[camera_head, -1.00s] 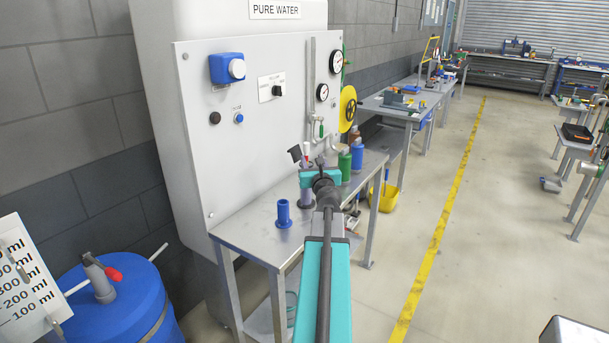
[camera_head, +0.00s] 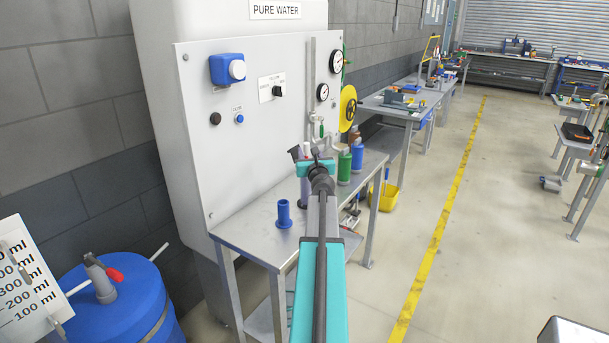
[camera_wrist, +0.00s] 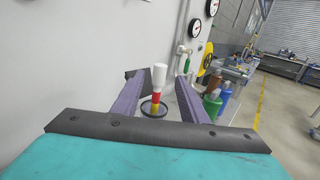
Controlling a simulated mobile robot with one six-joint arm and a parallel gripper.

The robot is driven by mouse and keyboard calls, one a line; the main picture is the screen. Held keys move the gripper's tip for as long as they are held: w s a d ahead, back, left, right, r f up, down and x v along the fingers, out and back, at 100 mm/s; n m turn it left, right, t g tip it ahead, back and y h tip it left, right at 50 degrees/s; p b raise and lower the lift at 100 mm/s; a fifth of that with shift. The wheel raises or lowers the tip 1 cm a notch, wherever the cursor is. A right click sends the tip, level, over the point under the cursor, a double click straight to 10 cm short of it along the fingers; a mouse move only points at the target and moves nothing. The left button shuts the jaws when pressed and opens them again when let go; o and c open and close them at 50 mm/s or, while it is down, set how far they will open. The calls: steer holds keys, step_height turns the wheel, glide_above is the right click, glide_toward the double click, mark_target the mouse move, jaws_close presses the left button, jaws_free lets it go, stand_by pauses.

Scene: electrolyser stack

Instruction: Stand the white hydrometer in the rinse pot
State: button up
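The white hydrometer (camera_wrist: 158,78) stands upright in the wrist view, with a white top and red and yellow bands below. Its lower end is inside a dark ring (camera_wrist: 154,108), seemingly the rim of a jar. My gripper (camera_wrist: 161,80) is open, with one purple finger on each side of the hydrometer and a visible gap to both. In the head view my gripper (camera_head: 307,156) is above the bench and largely hides the hydrometer. A blue flanged pot (camera_head: 284,214), apparently the rinse pot, stands on the bench, left of and nearer than my gripper.
The steel bench (camera_head: 250,232) runs along the pure water panel (camera_head: 235,150). Green (camera_head: 344,166) and blue (camera_head: 357,155) bottles stand just right of my gripper. Bench surface around the blue pot is clear. A blue drum (camera_head: 125,305) is at lower left.

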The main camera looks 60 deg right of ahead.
mark_target(307, 148)
steer(key=shift+w, duration=0.1)
stand_by(0.3)
steer(key=shift+p+x, duration=0.4)
steer(key=shift+x, duration=2.2)
steer(key=shift+r, duration=0.15)
steer(key=shift+c, duration=0.2)
jaws_close()
